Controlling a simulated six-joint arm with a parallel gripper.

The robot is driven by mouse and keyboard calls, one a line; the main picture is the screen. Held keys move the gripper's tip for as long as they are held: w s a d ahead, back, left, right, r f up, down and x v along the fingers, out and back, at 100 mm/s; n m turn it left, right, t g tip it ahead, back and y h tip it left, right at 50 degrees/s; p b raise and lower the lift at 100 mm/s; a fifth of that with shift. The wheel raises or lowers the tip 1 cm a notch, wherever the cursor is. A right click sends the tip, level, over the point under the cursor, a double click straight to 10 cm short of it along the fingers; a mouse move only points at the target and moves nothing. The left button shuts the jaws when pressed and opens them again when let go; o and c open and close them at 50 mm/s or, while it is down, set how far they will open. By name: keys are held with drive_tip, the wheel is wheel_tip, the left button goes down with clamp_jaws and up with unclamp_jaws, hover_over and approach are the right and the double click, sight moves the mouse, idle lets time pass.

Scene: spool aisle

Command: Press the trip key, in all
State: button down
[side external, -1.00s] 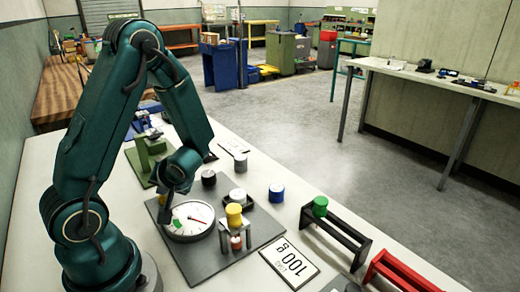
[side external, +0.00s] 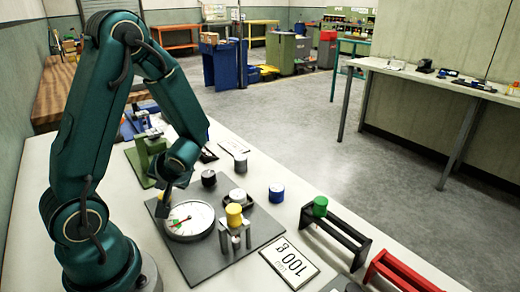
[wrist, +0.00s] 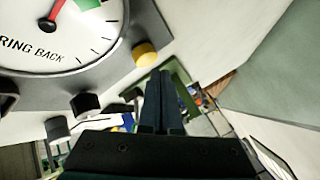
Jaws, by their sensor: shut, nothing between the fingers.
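A round white dial (side external: 188,219) with a green patch and a red needle sits on the grey plate (side external: 207,262). The dial shows large in the wrist view (wrist: 75,38), with the words "RING BACK" partly cut off. A yellow round knob (wrist: 146,54) stands by the plate's edge in the wrist view; I cannot tell whether it is the trip key. My gripper (side external: 163,209) is shut and empty, beside the dial's left edge. Its fingers (wrist: 160,100) point toward the plate's edge near the yellow knob; I cannot tell whether they touch it.
A yellow-topped stand (side external: 234,215) and a black-and-white spool (side external: 237,196) are on the plate. A black rack (side external: 335,237) holds a green spool (side external: 320,206).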

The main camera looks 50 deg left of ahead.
drive_tip(key=shift+r, duration=2.55)
drive_tip(key=shift+w, duration=0.1)
drive_tip(key=d+r+m+t+h, duration=0.3)
drive_tip(key=d+m+h, duration=0.1)
drive_tip(key=d, duration=0.7)
drive_tip(key=d+r+m+t+h, duration=0.3)
drive_tip(key=d+m+h, duration=0.2)
drive_tip(key=d, duration=0.5)
drive_tip(key=shift+w+d+r+m+t, duration=0.15)
drive_tip(key=shift+d+r+m+t, duration=0.2)
drive_tip(key=shift+m, duration=0.25)
